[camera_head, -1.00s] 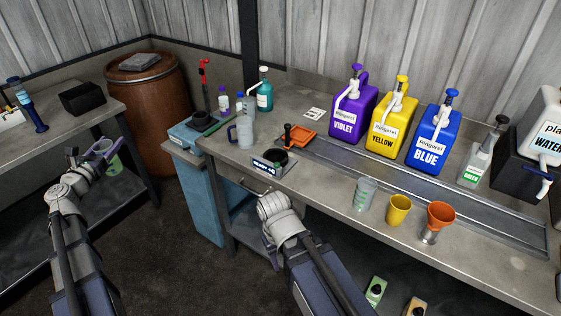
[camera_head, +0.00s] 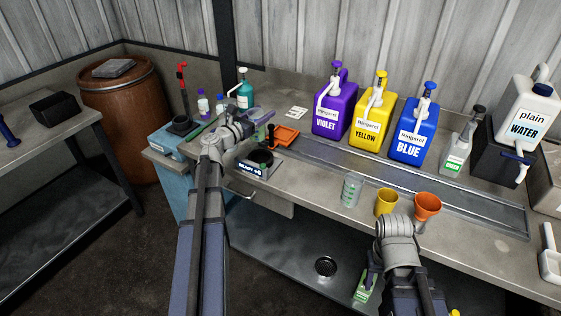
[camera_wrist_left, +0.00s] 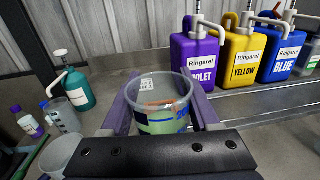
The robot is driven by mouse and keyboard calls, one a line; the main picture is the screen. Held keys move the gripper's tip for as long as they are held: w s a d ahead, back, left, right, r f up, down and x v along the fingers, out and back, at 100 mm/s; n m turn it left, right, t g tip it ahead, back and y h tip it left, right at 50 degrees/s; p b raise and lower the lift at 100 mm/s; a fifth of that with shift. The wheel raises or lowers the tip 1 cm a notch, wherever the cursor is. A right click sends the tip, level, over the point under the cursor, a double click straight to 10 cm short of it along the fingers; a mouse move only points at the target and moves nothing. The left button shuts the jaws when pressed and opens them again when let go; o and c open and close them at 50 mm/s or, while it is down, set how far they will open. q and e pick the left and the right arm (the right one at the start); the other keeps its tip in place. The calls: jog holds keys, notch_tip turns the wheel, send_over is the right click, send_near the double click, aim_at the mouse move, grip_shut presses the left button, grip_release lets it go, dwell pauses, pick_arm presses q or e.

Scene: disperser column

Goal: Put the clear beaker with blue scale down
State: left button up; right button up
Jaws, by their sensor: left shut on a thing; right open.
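My left gripper (camera_head: 258,118) is shut on a clear beaker (camera_wrist_left: 162,104), with a purple finger on each side of it in the left wrist view. The beaker is held upright over the bench at its left part, near the violet jug.
A clear beaker with green marks (camera_head: 351,190), a yellow cup (camera_head: 386,202) and an orange funnel (camera_head: 427,205) stand at the front edge. A clear jug (camera_wrist_left: 62,116) stands at left.

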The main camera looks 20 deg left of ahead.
pick_arm(q)
notch_tip(320, 180, down, 6)
jog(key=d+b, duration=0.1)
jog(key=b, duration=0.5)
jog(key=shift+w+f, duration=0.15)
jog(key=shift+f+b, duration=0.15)
jog(key=shift+b, duration=0.15)
notch_tip(320, 180, down, 3)
jog(key=b, duration=0.3)
jog(key=shift+f, duration=0.2)
jog(key=shift+f+b, duration=0.2)
jog(key=shift+b, duration=0.2)
jog(key=o, duration=1.4)
jog(key=shift+c, duration=0.2)
